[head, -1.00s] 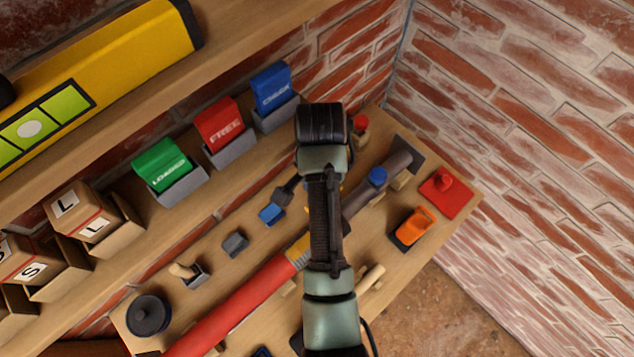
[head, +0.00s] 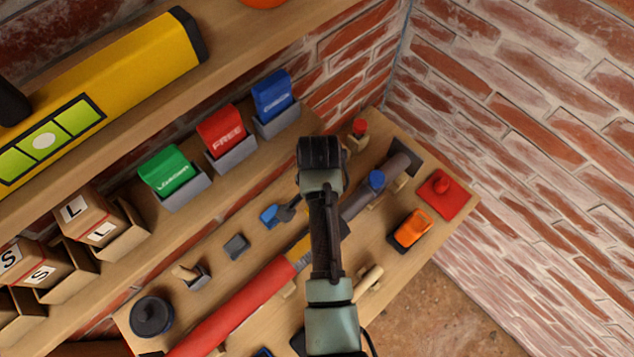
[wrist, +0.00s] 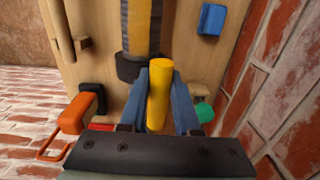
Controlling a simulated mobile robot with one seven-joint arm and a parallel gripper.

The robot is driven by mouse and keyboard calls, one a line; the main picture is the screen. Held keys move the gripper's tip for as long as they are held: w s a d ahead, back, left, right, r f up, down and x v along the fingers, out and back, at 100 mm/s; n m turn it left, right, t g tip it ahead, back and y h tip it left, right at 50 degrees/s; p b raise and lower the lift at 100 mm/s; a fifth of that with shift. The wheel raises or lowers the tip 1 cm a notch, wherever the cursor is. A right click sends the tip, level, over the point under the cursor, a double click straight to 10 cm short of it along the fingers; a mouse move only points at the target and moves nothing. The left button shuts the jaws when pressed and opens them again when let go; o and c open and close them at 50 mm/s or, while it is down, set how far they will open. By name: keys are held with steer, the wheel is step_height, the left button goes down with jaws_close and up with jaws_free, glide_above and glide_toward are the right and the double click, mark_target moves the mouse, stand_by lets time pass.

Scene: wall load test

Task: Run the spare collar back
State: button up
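The bench holds a long bar made of a red tube (head: 235,305), a yellow scale section (head: 299,250) and a dark grey rod (head: 358,203). A blue knob (head: 376,180) sits on the rod near its far end. My gripper (wrist: 159,95) is over the rod; my arm hides its fingers in the head view. In the wrist view its two blue-grey fingers close on both sides of an upright yellow peg (wrist: 158,90), with no clear gap. Which part is the spare collar is not clear.
A red button block (head: 443,193) and an orange clamp-like item (head: 410,229) lie right of the rod. A blue item (head: 270,216), grey block (head: 236,246) and black disc (head: 152,316) lie left. A shelf with green, red (head: 221,130) and blue flip tags stands behind.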

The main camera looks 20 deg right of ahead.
jaws_close()
stand_by(0.9)
steer(key=shift+w, duration=0.1)
steer(key=shift+b, duration=0.3)
